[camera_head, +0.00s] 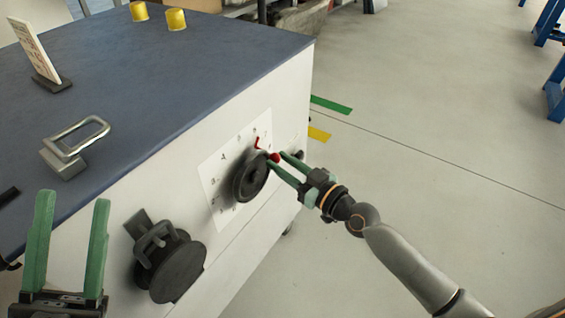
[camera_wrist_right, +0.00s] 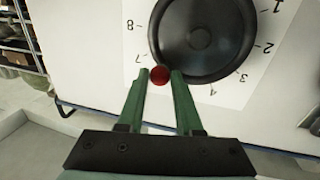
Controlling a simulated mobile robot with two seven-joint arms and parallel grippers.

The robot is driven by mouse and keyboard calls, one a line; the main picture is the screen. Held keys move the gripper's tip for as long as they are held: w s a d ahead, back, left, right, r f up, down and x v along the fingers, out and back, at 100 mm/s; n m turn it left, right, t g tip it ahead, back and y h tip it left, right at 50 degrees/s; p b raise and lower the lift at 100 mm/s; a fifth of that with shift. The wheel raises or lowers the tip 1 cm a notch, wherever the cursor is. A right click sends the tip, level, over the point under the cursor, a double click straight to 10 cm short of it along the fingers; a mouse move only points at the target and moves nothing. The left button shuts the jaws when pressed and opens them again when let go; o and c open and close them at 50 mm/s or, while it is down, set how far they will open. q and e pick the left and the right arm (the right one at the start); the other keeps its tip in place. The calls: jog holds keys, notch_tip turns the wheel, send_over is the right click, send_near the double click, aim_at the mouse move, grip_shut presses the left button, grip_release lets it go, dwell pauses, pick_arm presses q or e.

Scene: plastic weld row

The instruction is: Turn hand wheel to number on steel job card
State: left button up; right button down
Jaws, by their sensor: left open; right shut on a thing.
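The black hand wheel (camera_head: 251,178) sits on a white number dial (camera_head: 222,158) on the cabinet's front face. My right gripper (camera_head: 279,164) is shut on the wheel's red knob (camera_head: 275,157) at the wheel's upper right edge. In the right wrist view the red knob (camera_wrist_right: 160,75) lies between the green fingertips, close to the 7 and 8 on the dial. A red mark shows on the dial above the knob. A job card (camera_head: 37,52) stands in a dark holder on the cabinet top; its writing is too small to read. My left gripper (camera_head: 70,245) is open and empty at lower left.
A steel padlock-shaped object (camera_head: 75,148) lies on the blue cabinet top (camera_head: 190,85). Two yellow caps (camera_head: 176,20) stand at the far edge. A black round fitting with a handle (camera_head: 168,262) sticks out of the front face left of the wheel. Floor to the right is open.

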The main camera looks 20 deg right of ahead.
jog(key=m, duration=0.2)
jog(key=d+f+m, duration=0.1)
jog(key=shift+w+f+m+g, duration=0.3)
jog(key=shift+w+m+g, duration=0.1)
jog(key=c, duration=0.6)
grip_release()
